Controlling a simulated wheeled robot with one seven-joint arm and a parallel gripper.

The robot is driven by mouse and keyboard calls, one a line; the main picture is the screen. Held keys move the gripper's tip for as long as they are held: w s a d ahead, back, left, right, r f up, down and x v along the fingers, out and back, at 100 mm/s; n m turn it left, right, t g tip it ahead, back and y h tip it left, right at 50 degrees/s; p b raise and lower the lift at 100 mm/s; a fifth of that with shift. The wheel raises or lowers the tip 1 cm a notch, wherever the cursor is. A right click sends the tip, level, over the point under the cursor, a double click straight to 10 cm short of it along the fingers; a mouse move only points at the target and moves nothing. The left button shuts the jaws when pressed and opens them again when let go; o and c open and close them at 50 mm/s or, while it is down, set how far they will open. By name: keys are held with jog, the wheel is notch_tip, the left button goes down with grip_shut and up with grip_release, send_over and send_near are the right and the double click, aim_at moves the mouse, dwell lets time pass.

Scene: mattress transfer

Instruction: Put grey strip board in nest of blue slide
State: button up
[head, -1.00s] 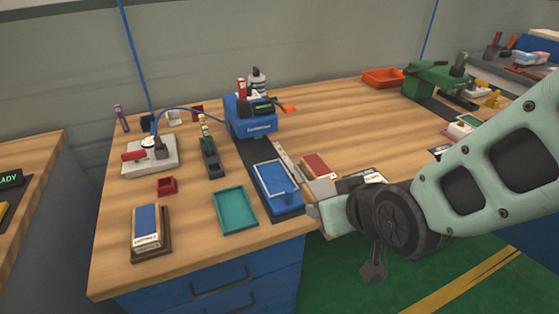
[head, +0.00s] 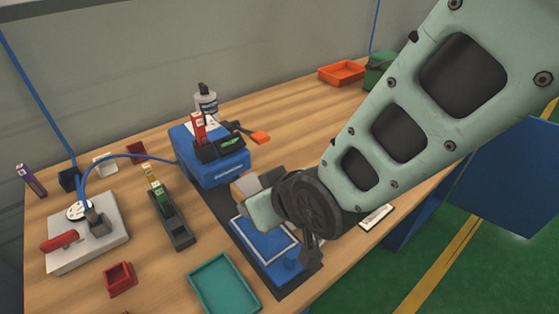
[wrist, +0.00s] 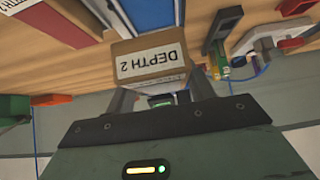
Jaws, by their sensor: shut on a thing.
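The blue slide (head: 262,243) lies on a dark rail in front of the blue machine (head: 208,160); a pale outline marks its nest. My gripper (head: 260,197) is above the slide's far part and hides some of it. In the wrist view the board (wrist: 152,58) sits between the fingers (wrist: 161,93) and bears a white label reading DEPTH 2. The board is apart from the nest as far as I can see; its exact height above it I cannot tell.
A teal tray (head: 223,284) and a dark narrow holder (head: 172,217) with coloured blocks stand left of the slide. Farther left are a red bin (head: 119,279) and a grey fixture (head: 88,232) with a blue cable. An orange tray (head: 342,73) is at the back.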

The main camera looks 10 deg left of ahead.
notch_tip(320, 180, down, 8)
jog(key=shift+r, duration=0.1)
dwell(0.4)
jog(key=o, duration=1)
jog(key=shift+r, duration=0.1)
jog(key=shift+o, duration=0.2)
jog(key=v, duration=1.2)
jog(key=shift+d, duration=0.15)
jog(key=s+d+r+m+g+h, duration=0.1)
jog(key=s+d+r+g+h, duration=0.1)
jog(key=d, duration=0.7)
jog(key=s+d+r+m+g+h, duration=0.1)
jog(key=s+d+r+g+h, duration=0.1)
jog(key=d, duration=0.7)
jog(key=shift+s+r+g+h, duration=0.3)
jog(key=shift+s+g+h, duration=0.6)
jog(key=shift+g+h, duration=0.15)
